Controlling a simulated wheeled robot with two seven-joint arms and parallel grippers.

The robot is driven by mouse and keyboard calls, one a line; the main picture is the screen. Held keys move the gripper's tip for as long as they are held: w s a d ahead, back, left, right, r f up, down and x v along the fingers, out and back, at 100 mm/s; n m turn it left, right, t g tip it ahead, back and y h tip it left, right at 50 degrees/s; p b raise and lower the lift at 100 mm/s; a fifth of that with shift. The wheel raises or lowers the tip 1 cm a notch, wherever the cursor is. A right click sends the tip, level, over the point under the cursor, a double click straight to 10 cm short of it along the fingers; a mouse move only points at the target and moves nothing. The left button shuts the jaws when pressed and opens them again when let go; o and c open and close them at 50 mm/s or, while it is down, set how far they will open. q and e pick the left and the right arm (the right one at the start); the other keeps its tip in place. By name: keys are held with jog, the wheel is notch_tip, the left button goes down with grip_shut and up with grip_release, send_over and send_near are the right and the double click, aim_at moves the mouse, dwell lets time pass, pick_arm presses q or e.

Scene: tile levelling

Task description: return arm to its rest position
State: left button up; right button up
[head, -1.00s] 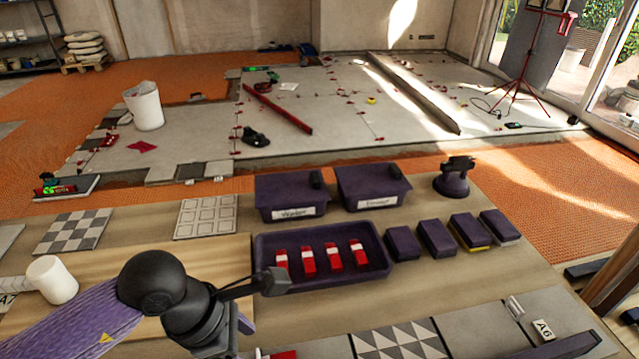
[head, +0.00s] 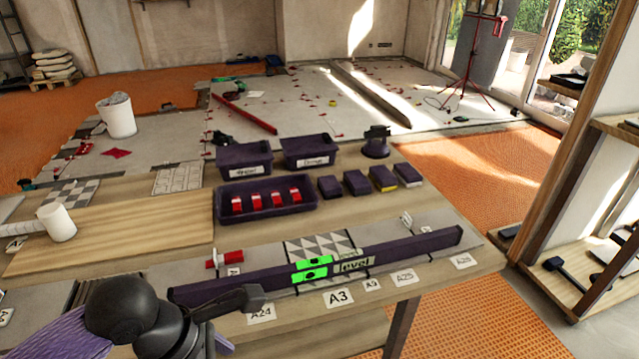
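My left arm comes in from the lower left, and its dark gripper (head: 250,298) is low in the head view, in front of the left part of the level. I cannot tell whether its fingers are open or touch anything. The long dark purple level (head: 410,248), with bright green windows, lies slantwise across the row of tiles near the bench's front edge. A patterned tile (head: 320,245) is partly hidden behind it. A red and white piece (head: 226,260) sits on the tiles left of it. My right gripper is not in view.
A purple tray (head: 222,207) holds several red and white pieces. Two labelled bins (head: 245,160) stand behind it, with dark blocks (head: 356,181) to its right. A wooden shelf (head: 590,235) stands at the right.

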pick_arm(q)
jog(key=w+d+f+n+t+h, duration=0.25)
jog(key=n+h, duration=0.25)
jog(key=n, duration=0.3)
jog(key=w+d+f+n+t+h, duration=0.2)
jog(key=f+n+h, duration=0.25)
jog(key=n, duration=0.45)
jog(key=s+a+f+n+t+y, duration=0.2)
jog(key=a+f+n+t+y, duration=0.5)
jog(key=f+n, duration=0.75)
jog(key=s+a+f+n+g+y, duration=0.55)
jog(key=s+f+n, duration=0.45)
jog(key=s, duration=0.3)
jog(key=s+f+n+g+y, duration=0.1)
jog(key=s+f+n+g, duration=0.1)
jog(key=s, duration=0.9)
jog(key=s+f+n+g+y, duration=0.1)
jog(key=s+n+g, duration=0.3)
jog(key=s, duration=0.8)
jog(key=shift+a+f+n+g+p, duration=0.35)
jog(key=shift+f+g+p, duration=0.1)
jog(key=shift+f+g, duration=0.45)
